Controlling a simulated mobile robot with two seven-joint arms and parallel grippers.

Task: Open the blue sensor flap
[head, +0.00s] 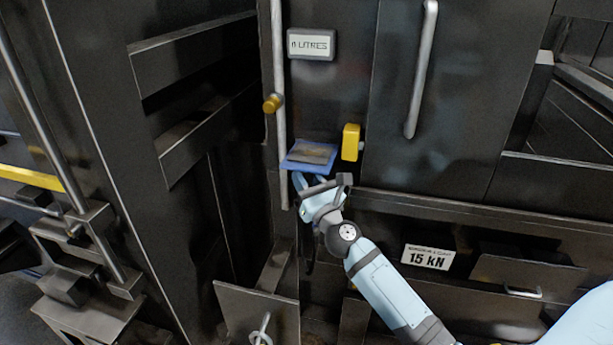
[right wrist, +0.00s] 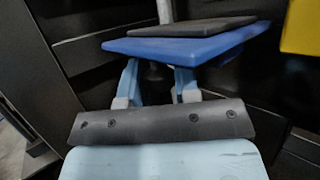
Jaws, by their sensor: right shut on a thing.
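The blue sensor flap (head: 308,156) is a small blue plate with a dark pad on top, on the dark machine front in the head view. In the right wrist view the flap (right wrist: 190,45) sticks out toward the camera, nearly level. My right gripper (head: 312,184) is right below the flap. In the right wrist view its two light-blue fingers (right wrist: 157,82) reach up to the flap's underside and stand somewhat apart. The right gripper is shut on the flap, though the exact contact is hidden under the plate. My left gripper is in neither view.
A yellow block (head: 351,142) sits just right of the flap. A vertical metal rod (head: 280,60) with a brass knob (head: 272,103) runs at its left. A grey "LITRES" display (head: 312,44) is above. A door with a long handle (head: 421,70) is at the right.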

